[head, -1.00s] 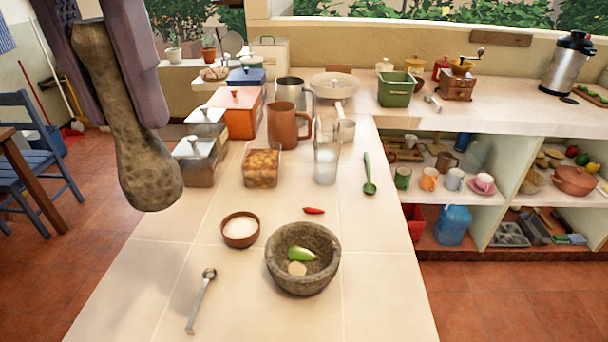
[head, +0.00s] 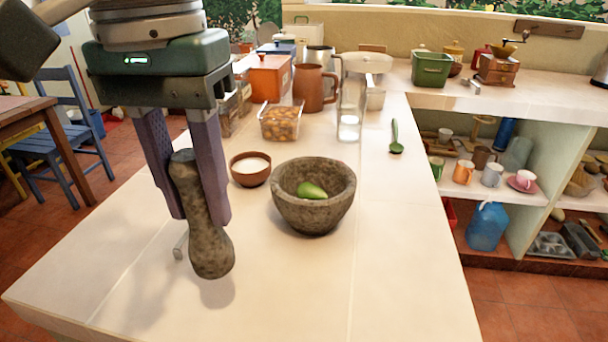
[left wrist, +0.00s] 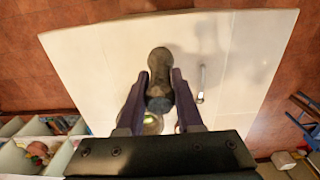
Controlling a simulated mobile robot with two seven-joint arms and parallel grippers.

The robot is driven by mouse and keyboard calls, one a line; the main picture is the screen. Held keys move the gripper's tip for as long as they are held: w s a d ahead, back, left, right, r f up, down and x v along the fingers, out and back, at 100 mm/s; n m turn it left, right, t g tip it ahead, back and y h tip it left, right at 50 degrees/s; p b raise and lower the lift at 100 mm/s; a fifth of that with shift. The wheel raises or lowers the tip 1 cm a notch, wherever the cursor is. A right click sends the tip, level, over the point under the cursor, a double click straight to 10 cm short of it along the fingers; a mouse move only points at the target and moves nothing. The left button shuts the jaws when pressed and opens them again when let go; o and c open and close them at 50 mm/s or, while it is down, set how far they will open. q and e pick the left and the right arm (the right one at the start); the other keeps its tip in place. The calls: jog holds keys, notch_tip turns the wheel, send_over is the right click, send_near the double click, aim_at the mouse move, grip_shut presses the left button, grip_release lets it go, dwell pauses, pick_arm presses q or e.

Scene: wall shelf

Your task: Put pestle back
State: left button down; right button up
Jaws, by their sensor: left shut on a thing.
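The grey stone pestle (head: 209,245) is gripped by my left gripper (head: 195,205). It hangs thick end down, slightly tilted, over the front left of the counter, with a shadow below it. In the left wrist view the pestle (left wrist: 159,65) sits between the two fingers of my left gripper (left wrist: 160,78). The stone mortar (head: 313,210) stands on the counter to the right of the pestle, apart from it. A green pepper-like piece (head: 311,190) lies inside the mortar. In the left wrist view the mortar is mostly hidden behind the gripper. My right gripper is not in view.
A small bowl of white stuff (head: 250,170) stands just behind the pestle and mortar. A metal spoon (left wrist: 201,83) lies near the pestle, mostly hidden in the head view. The counter's front right is clear.

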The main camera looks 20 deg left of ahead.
aim_at(213, 256)
pick_arm(q)
notch_tip(213, 256, down, 7)
jog(key=shift+f+b, duration=0.15)
jog(key=shift+b, duration=0.5)
jog(key=shift+f, duration=0.2)
jog(key=shift+f, duration=0.1)
jog(key=c, duration=0.6)
grip_release()
jog(key=shift+o, duration=0.2)
